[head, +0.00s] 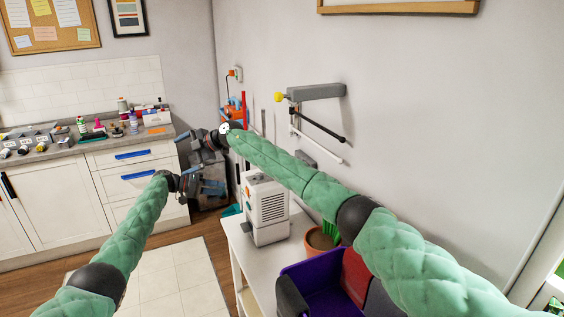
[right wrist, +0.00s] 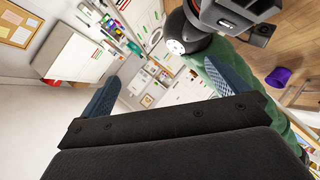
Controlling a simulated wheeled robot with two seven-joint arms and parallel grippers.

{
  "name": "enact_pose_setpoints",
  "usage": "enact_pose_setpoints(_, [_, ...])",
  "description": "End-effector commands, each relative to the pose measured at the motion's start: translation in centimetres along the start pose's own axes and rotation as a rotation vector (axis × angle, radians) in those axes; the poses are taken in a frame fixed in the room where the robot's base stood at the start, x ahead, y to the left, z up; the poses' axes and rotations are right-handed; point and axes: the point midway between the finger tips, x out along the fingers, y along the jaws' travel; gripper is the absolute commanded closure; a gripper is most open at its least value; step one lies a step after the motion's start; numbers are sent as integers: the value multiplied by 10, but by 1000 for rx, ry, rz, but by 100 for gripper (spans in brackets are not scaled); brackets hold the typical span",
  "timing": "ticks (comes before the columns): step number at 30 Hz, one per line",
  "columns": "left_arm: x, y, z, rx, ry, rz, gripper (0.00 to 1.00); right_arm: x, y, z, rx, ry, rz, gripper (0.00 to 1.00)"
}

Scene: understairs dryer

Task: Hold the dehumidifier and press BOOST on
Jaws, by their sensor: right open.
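The dehumidifier (head: 268,208) is a white upright box with a vented side. It stands on a white stand (head: 240,240) in the head view. A small orange-red spot shows on its narrow front face; I cannot read any BOOST label. My left gripper (head: 215,189) is in the air left of the dehumidifier, apart from it; its finger gap is too small to judge. My right gripper (head: 188,136) is higher and further left, away from the dehumidifier. In the right wrist view the right gripper's blue fingers (right wrist: 165,88) are spread with nothing between them. My right forearm passes above the dehumidifier.
A terracotta pot (head: 319,241) with a green plant stands right of the dehumidifier, and a purple bin (head: 312,290) is nearer. A grey wall bracket (head: 316,91) with a yellow ball juts out above. A cluttered counter (head: 60,157) stands at the left. Tiled floor (head: 165,275) lies open in front.

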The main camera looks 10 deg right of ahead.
Motion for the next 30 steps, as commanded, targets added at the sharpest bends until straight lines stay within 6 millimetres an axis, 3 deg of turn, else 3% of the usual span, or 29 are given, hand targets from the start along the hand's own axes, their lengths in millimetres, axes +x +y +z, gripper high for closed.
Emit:
enact_pose_setpoints(8, [0, 0, 0, 0, 0, 0, 64, -66, -42, 86, 294, -288, -252, 0])
enact_pose_setpoints(16, [0, 0, 0, 0, 0, 0, 64, -157, -75, 160, 617, -661, -377, 0])
enact_pose_setpoints(24, [0, 0, 0, 0, 0, 0, 64, -234, -93, 203, 855, -969, -382, 0])
enact_pose_setpoints(30, [0, 0, 0, 0, 0, 0, 64, -255, -104, 203, 920, -1023, -471, 0])
